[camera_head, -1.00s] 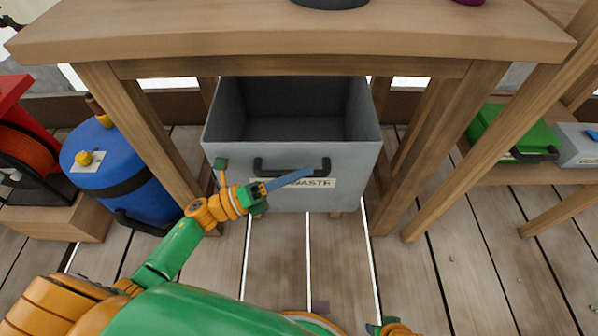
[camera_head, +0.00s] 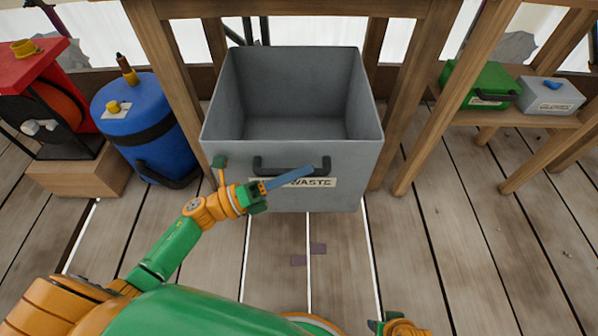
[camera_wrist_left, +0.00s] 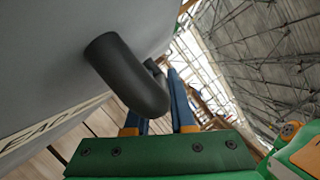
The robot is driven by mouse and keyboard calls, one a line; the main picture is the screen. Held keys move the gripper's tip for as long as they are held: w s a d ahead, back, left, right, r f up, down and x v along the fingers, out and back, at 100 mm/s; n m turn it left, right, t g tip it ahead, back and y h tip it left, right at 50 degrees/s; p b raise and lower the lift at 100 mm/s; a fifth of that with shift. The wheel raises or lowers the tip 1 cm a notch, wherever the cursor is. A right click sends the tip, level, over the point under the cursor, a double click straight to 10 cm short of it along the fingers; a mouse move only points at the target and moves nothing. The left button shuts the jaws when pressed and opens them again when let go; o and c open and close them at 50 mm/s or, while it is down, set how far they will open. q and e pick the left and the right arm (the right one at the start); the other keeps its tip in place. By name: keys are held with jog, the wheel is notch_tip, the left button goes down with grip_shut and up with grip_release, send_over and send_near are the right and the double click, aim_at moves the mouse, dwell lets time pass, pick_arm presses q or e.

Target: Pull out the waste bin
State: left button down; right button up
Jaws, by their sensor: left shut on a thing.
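The waste bin (camera_head: 345,160) is a grey, open-topped box. It looks empty and stands largely out in front of the wooden table. My left gripper (camera_head: 290,179) is shut on the handle at the bin's front. In the left wrist view the dark curved handle (camera_wrist_left: 135,80) lies between the blue fingers. Only a small part of my right gripper (camera_head: 385,326) shows at the bottom edge; its jaws cannot be made out.
Table legs (camera_head: 168,75) stand behind and beside the bin. A blue canister (camera_head: 150,130) and a red reel unit (camera_head: 40,95) are at the left. A low shelf (camera_head: 510,117) with a green case (camera_head: 482,85) and grey box (camera_head: 552,95) is at the right.

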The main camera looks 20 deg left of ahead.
jog(key=shift+w, duration=0.15)
pick_arm(q)
jog(key=c, duration=0.8)
grip_release()
pick_arm(e)
jog(key=shift+w+r, duration=0.1)
pick_arm(q)
jog(key=shift+o, duration=0.2)
jog(key=v, duration=0.7)
pick_arm(e)
jog(key=shift+w+r, duration=0.15)
jog(key=shift+r, duration=0.25)
